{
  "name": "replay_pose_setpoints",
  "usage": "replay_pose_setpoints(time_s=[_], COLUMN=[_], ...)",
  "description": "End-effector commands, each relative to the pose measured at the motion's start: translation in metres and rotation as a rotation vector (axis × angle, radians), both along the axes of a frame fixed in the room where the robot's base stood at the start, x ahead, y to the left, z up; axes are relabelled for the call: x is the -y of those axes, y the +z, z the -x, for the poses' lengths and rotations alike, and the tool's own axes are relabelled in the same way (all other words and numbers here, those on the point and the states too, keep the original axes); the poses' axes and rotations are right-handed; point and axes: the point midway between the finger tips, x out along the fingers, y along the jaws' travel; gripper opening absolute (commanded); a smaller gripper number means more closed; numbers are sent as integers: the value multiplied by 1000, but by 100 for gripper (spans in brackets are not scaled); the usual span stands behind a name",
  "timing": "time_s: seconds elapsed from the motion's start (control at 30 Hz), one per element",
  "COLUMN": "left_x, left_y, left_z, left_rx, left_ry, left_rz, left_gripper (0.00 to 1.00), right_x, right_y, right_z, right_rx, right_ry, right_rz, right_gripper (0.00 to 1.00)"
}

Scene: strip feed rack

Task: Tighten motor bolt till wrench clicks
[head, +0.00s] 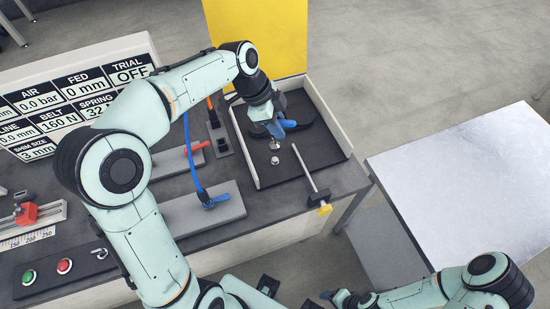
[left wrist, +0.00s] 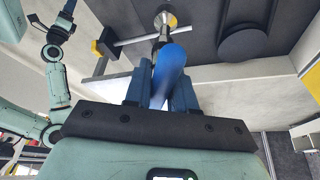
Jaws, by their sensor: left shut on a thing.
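My left gripper (head: 284,126) is over the dark tray and is shut on a blue-handled tool (left wrist: 170,70). In the left wrist view the handle sits between the two blue fingers. Its narrow metal end points at a round silver piece (left wrist: 165,19); I cannot tell whether they touch. In the head view a small silver bolt-like piece (head: 275,160) stands on the tray floor just below the gripper. A silver bar (head: 304,168) with a yellow end block (head: 325,209) lies across the tray's front edge. My right gripper (head: 340,298) is low at the bottom, its jaws unclear.
The tray (head: 330,124) has raised pale walls, with a yellow panel (head: 262,30) behind it. A blue hose (head: 188,150) and a grey plate (head: 200,212) are to the left. Red (head: 64,266) and green (head: 29,277) buttons sit at the front left. A bare metal table (head: 475,180) stands right.

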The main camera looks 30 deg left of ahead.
Motion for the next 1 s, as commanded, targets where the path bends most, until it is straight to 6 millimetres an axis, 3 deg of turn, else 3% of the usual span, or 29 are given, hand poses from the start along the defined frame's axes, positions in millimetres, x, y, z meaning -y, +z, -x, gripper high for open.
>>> replay_pose_setpoints(time_s=[0.63, 1.0], left_x=[0, 0], left_y=[-44, -46], left_z=[0, 0], left_rx=[-1, 2], left_ry=[-1, -1], left_rz=[0, 0], left_gripper=[0, 0], right_x=[0, 0], right_y=[-34, -35], right_z=[18, 18], right_rx=[-20, -20], right_ry=[-1, -1], right_rz=[0, 0], right_gripper=[70, 70])
